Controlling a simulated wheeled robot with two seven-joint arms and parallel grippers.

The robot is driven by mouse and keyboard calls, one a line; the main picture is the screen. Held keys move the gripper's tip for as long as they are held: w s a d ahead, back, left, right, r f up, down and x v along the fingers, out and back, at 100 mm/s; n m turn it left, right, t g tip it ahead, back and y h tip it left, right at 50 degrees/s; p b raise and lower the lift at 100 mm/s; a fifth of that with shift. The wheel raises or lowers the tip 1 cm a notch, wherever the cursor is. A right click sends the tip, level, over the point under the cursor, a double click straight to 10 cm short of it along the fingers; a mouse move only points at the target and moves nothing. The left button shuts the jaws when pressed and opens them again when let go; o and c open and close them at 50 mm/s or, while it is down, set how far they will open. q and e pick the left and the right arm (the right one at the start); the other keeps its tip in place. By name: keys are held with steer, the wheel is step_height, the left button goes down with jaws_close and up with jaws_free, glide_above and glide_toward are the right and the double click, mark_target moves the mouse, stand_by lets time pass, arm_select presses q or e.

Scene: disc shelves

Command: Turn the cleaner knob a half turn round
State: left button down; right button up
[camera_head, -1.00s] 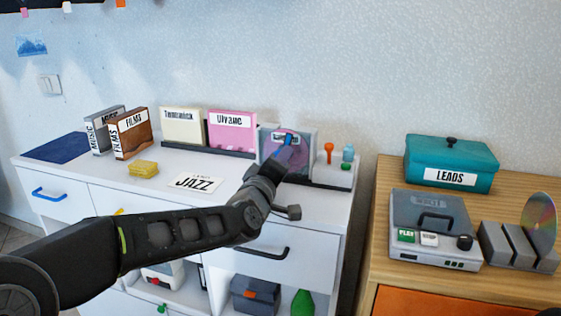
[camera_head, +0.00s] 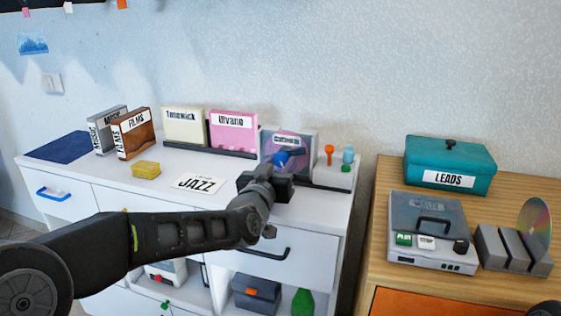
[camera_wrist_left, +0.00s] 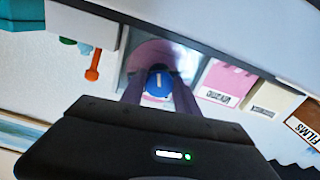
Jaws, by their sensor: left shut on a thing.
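The disc cleaner (camera_head: 305,143) is a grey box with a clear, pinkish front and a white label, standing at the right end of the row on the white cabinet. Its round blue knob (camera_head: 282,158) faces out. In the left wrist view the knob (camera_wrist_left: 158,82) carries a white mark running roughly up and down the picture. My left gripper (camera_wrist_left: 158,90) is shut on the knob, a finger on each side. In the head view the gripper body hides the lower front of the cleaner, and the fingertips are hard to make out.
Pink (camera_head: 233,136) and cream (camera_head: 184,127) cases stand left of the cleaner. A JAZZ card (camera_head: 201,184) lies in front. A wooden desk with a teal box (camera_head: 450,158) is further right.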

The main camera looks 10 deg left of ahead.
arm_select(q)
steer(key=m+p, duration=0.1)
steer(key=m, duration=0.3)
steer(key=shift+m, duration=0.3)
stand_by(0.3)
steer(key=c, duration=0.9)
jaws_free()
steer(key=shift+a, duration=0.1)
steer(key=shift+s, duration=0.15)
steer(key=s, duration=0.7)
steer(key=shift+s+a+p, duration=0.25)
steer(key=shift+p, duration=0.05)
steer(key=shift+f, duration=0.1)
